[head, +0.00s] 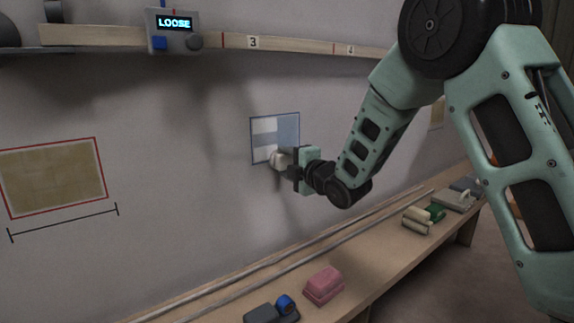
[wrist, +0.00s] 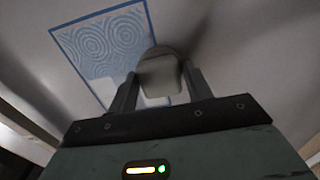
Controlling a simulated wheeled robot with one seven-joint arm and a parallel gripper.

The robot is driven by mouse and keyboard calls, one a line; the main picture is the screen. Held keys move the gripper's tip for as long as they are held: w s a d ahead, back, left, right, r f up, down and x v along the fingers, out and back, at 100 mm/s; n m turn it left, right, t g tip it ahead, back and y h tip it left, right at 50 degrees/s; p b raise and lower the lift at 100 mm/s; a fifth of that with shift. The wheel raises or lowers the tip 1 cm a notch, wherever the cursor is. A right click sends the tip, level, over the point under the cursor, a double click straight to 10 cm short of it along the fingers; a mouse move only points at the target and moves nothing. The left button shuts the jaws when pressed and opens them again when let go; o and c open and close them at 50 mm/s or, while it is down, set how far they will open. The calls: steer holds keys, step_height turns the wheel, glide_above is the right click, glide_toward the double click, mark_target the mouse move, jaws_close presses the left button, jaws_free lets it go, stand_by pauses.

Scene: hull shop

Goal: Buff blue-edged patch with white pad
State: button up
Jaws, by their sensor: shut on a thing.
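The blue-edged patch (head: 275,137) is on the wall at the centre of the head view, with pale and light blue areas inside its thin blue border. In the wrist view the patch (wrist: 112,45) shows swirl marks on its blue surface. My gripper (head: 289,160) is shut on the white pad (head: 277,160), at the patch's lower edge. In the wrist view the pad (wrist: 160,76) sits between the two fingers and covers part of the patch's border. I cannot tell whether the pad presses on the wall.
A red-edged tan patch (head: 55,177) is on the wall at left. A rail (head: 300,43) with a box reading LOOSE (head: 174,22) runs above. The bench (head: 375,268) below holds a pink block (head: 323,284), a blue-and-grey tool (head: 272,310) and green and cream tools (head: 420,219).

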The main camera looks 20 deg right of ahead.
steer(key=shift+w+a+r+p, duration=0.1)
steer(key=shift+r+p, duration=2.35)
steer(key=shift+r, duration=3.85)
steer(key=shift+f+b, duration=6.65)
steer(key=shift+b, duration=0.7)
steer(key=shift+s, duration=0.25)
steer(key=shift+s+d+b, duration=0.25)
steer(key=shift+s+b, duration=0.1)
steer(key=shift+s, duration=0.1)
steer(key=d, duration=0.1)
steer(key=w+d, duration=0.1)
steer(key=d, duration=0.1)
steer(key=shift+d, duration=0.2)
